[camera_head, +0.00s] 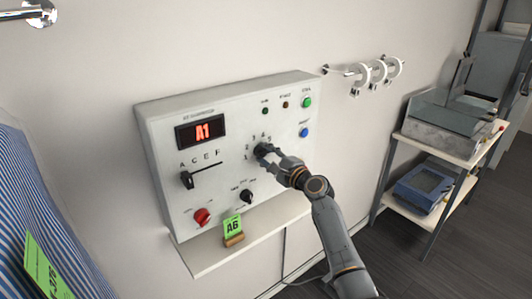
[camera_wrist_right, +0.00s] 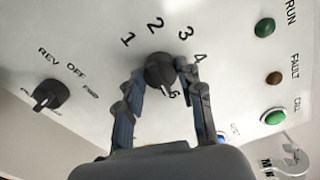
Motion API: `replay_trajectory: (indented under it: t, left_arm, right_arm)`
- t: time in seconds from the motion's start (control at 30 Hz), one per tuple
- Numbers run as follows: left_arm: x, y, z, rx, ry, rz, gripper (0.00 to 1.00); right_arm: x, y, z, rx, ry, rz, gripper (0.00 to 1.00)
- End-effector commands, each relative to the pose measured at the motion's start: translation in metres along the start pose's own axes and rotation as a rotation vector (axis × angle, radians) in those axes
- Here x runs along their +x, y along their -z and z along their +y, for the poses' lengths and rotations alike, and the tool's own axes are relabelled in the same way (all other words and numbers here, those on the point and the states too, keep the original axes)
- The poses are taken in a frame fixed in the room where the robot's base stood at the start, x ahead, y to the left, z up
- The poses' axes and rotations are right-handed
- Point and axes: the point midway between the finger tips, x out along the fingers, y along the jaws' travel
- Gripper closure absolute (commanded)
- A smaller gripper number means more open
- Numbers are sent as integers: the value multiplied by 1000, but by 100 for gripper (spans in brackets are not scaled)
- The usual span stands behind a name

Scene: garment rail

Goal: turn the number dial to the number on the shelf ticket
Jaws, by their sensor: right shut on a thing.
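The number dial (camera_head: 262,149) is a black knob on the white control panel (camera_head: 225,165). Numbers from 1 upward ring it; in the right wrist view the dial (camera_wrist_right: 160,70) has 1, 2, 3, 4 and 6 legible around it. Which number it points to I cannot tell. My right gripper (camera_head: 270,157) is shut on the dial, one finger on each side, as the wrist view (camera_wrist_right: 162,88) shows. The red display (camera_head: 201,132) reads A1. The green shelf ticket (camera_head: 233,227) reads A6 and stands on the shelf (camera_head: 195,260) below. My left gripper is out of view.
A letter slider (camera_head: 187,180) sits at the A end of its slot. A REV/OFF/FWD knob (camera_head: 246,196), a red knob (camera_head: 202,217), a green button (camera_head: 307,102) and a blue button (camera_head: 304,132) surround the dial. A shelving rack (camera_head: 440,150) stands right; striped cloth (camera_head: 40,200) hangs left.

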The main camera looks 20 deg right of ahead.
Motion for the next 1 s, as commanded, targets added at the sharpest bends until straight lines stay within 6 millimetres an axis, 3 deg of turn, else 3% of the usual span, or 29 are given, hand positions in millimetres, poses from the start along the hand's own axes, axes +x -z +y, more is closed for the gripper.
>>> replay_trajectory:
  t: [0.67, 0.7, 0.77, 1.0]
  left_arm:
    - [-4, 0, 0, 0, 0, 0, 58]
    - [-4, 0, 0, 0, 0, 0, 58]
    - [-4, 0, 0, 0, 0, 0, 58]
    - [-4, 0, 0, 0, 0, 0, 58]
  right_arm:
    - [0, 0, 0, 59, 0, 1, 94]
    - [0, 0, 0, 58, 0, 1, 55]
    - [0, 0, 0, 58, 0, 1, 42]
    - [0, 0, 0, 56, 0, 1, 40]
